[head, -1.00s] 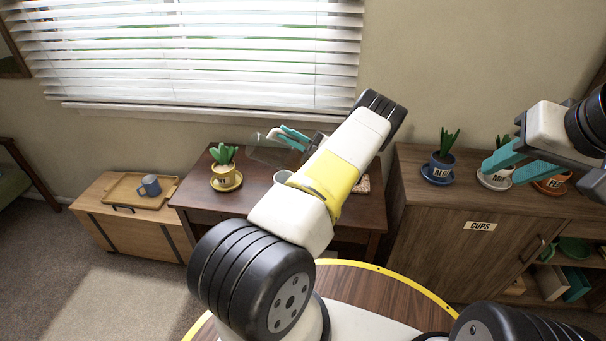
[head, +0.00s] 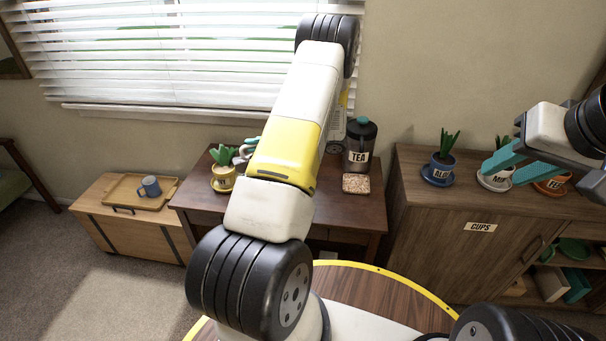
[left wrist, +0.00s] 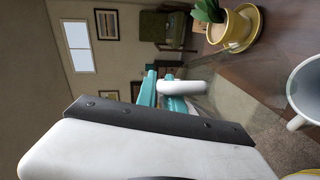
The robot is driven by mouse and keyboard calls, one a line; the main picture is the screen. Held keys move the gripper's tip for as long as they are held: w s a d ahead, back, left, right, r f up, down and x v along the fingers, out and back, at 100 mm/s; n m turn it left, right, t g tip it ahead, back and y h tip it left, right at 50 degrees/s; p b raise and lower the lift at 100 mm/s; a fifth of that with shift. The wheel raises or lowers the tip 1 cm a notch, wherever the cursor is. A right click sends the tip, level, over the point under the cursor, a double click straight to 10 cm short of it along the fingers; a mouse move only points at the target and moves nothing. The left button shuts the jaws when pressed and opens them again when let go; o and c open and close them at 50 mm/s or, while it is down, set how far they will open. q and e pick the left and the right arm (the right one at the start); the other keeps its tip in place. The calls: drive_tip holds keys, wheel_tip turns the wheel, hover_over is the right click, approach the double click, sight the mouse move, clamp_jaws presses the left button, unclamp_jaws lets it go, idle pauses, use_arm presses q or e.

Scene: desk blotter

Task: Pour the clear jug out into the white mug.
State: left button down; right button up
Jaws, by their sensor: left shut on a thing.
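The clear jug (left wrist: 205,106) is faint in the left wrist view, its outline hard to read. My left gripper (left wrist: 168,92) is shut on its white handle (left wrist: 183,87). In the head view my left gripper (head: 250,141) shows only as a bit of teal beside a pale piece, near the potted plant; my arm covers the rest. The white mug (left wrist: 309,92) stands at the right edge of the left wrist view, its opening visible, apart from the gripper. In the head view my arm hides it. My right gripper (head: 499,174) is open and empty above the cabinet.
On the dark desk (head: 348,211) stand a yellow potted plant (head: 223,177), a tea canister (head: 361,145) and a speckled square coaster (head: 356,183). A low chest at left bears a tray (head: 126,190) with a blue mug (head: 150,186). Labelled pots on saucers line the cabinet (head: 430,215).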

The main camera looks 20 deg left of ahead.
sight(241, 152)
use_arm(q)
drive_tip(key=s+a+h, duration=0.1)
drive_tip(key=a+f, duration=0.1)
drive_tip(key=s+a+f+n+h, duration=0.1)
drive_tip(key=shift+s+a+t+h+b, duration=0.3)
drive_tip(key=shift+s+t, duration=0.05)
drive_tip(key=shift+t, duration=0.05)
drive_tip(key=s+a+f+n+t+h+b, duration=0.1)
drive_tip(key=s+a+f+t+h+b, duration=0.1)
drive_tip(key=s+a+f+t+h, duration=0.1)
drive_tip(key=s+a+f+n+t+h+b, duration=0.2)
drive_tip(key=a+f+h, duration=0.3)
drive_tip(key=f+h, duration=0.3)
drive_tip(key=shift+s+f+t+b, duration=0.6)
drive_tip(key=shift+f+t, duration=0.3)
drive_tip(key=shift+f, duration=0.15)
drive_tip(key=shift+w+a, duration=0.1)
drive_tip(key=shift+a, duration=0.05)
